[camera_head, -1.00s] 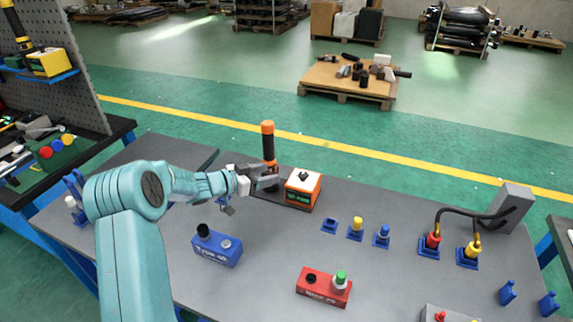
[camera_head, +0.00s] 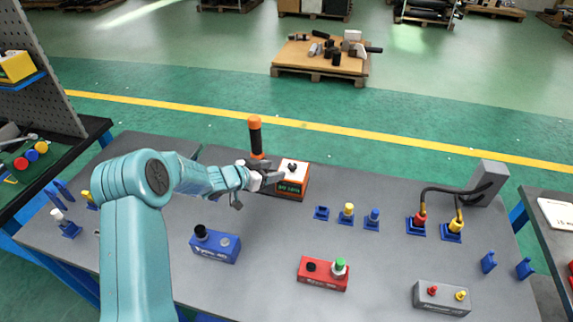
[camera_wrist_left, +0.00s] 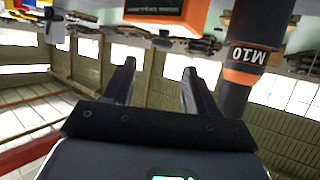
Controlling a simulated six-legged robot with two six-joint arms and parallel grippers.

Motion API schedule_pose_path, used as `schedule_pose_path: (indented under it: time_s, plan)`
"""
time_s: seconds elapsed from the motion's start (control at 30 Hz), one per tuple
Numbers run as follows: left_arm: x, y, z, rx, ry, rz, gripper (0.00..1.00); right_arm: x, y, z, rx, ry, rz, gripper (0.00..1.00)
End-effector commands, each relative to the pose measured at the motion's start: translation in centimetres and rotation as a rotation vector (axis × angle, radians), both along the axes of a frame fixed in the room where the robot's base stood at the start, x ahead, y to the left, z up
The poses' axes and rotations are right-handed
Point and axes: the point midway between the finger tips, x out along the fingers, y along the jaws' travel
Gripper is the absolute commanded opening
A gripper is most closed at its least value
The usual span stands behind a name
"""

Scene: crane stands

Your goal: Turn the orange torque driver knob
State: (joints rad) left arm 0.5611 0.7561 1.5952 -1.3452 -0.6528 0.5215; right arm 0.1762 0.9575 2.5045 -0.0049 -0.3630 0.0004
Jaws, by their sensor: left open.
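An orange and white box (camera_head: 289,187) with a green-lit display and a black knob (camera_head: 292,167) on top stands at the back middle of the grey table. An upright black cylinder (camera_head: 256,144) with an orange top stands just left of it. The orange box (camera_wrist_left: 165,12) is at the top edge there. My left gripper (camera_head: 275,180) is at the box's left side, in front of the cylinder. Its fingers (camera_wrist_left: 158,75) are apart with nothing between them. I cannot tell whether it touches the box.
A blue box (camera_head: 214,250) stands front left. A red box (camera_head: 323,281) and a grey box (camera_head: 442,297) stand front right. Small blue holders (camera_head: 347,216) and a cabled grey unit (camera_head: 487,184) are to the right.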

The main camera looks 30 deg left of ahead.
Motion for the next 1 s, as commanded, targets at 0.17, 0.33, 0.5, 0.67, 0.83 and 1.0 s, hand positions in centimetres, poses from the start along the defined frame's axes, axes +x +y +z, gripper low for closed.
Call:
schedule_pose_path:
  time_s: [0.17, 0.33, 0.5, 0.67, 0.83, 1.0]
  plan:
    - [3.6, -1.2, -1.4, 0.001, 0.0, -0.001, 0.57, 0.0, 0.0, 1.0, 0.0, 0.0, 0.0, 0.98]
    - [5.8, -1.7, -2.4, -0.001, -0.001, 0.001, 0.57, 0.0, 0.0, 1.4, 0.0, 0.0, 0.0, 0.98]
    - [6.6, -1.8, -2.9, 0.0, 0.0, 0.002, 0.57, 0.0, 0.0, 1.5, 0.0, 0.0, 0.0, 0.98]
    - [6.7, -1.8, -3.0, -0.001, 0.0, 0.004, 0.57, 0.0, 0.0, 1.5, 0.0, 0.0, 0.0, 0.98]
    - [6.7, -1.8, -3.0, -0.001, 0.0, 0.003, 0.37, 0.0, 0.0, 1.5, 0.0, 0.0, 0.0, 0.98]
    - [6.7, -1.9, -3.0, 0.0, -0.001, 0.002, 0.05, 0.0, 0.0, 1.5, 0.0, 0.0, 0.0, 0.98]
